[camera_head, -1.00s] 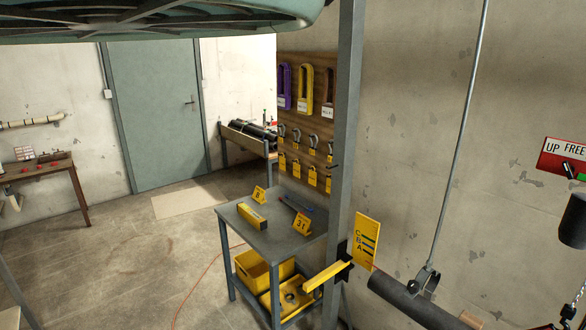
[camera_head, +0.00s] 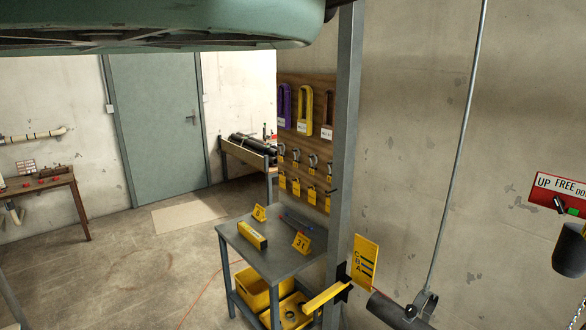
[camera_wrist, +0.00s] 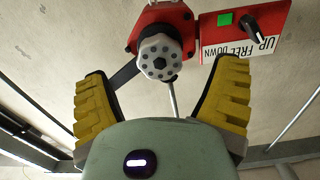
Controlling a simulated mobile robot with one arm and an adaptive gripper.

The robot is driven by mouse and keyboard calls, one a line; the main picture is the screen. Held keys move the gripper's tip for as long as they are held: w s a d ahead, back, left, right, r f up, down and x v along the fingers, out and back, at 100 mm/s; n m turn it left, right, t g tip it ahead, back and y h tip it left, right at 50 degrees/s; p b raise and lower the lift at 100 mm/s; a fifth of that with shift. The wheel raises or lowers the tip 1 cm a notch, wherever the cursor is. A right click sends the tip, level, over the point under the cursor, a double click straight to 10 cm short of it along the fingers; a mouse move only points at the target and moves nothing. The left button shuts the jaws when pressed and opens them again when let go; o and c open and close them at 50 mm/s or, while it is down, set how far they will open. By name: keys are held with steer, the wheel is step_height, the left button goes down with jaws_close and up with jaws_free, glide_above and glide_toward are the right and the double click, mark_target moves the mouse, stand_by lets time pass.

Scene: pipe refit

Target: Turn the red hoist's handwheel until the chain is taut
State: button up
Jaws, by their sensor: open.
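The red hoist (camera_wrist: 182,22) is at the top of the wrist view. A grey round handwheel (camera_wrist: 160,55) with a ring of dark holes sticks out from it. My gripper (camera_wrist: 163,68) is open, its yellow ridged fingers spread to either side of the wheel; contact cannot be made out. A red panel marked UP, FREE, DOWN (camera_wrist: 240,48) has a black lever (camera_wrist: 263,28) whose tip points toward UP, and a green square. In the head view the panel (camera_head: 545,183) is at the right edge, above a dark cylinder (camera_head: 570,252) and a chain (camera_head: 580,308), partly cut off.
A grey post (camera_head: 347,130) stands mid-view, with a yellow bracket (camera_head: 325,296) and a C-B-A sign (camera_head: 365,262). A dark pipe (camera_head: 392,312) hangs from a rod (camera_head: 460,130). A grey table (camera_head: 285,262) stands left of the post. Floor is open farther left.

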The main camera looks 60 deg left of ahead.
steer(key=shift+w+a+r+p, duration=0.15)
steer(key=shift+w+p, duration=0.45)
steer(key=shift+w, duration=0.45)
steer(key=shift+w+a+f+p, duration=0.15)
steer(key=shift+w+p, duration=0.45)
steer(key=shift+w, duration=0.7)
steer(key=shift+o, duration=0.2)
steer(key=shift+d, duration=0.1)
steer(key=c, duration=1.2)
steer(key=shift+d+f+m+b, duration=0.1)
steer(key=shift+f+m+b, duration=0.05)
steer(key=shift+m+b, duration=0.75)
steer(key=shift+c, duration=0.2)
steer(key=o, duration=1.2)
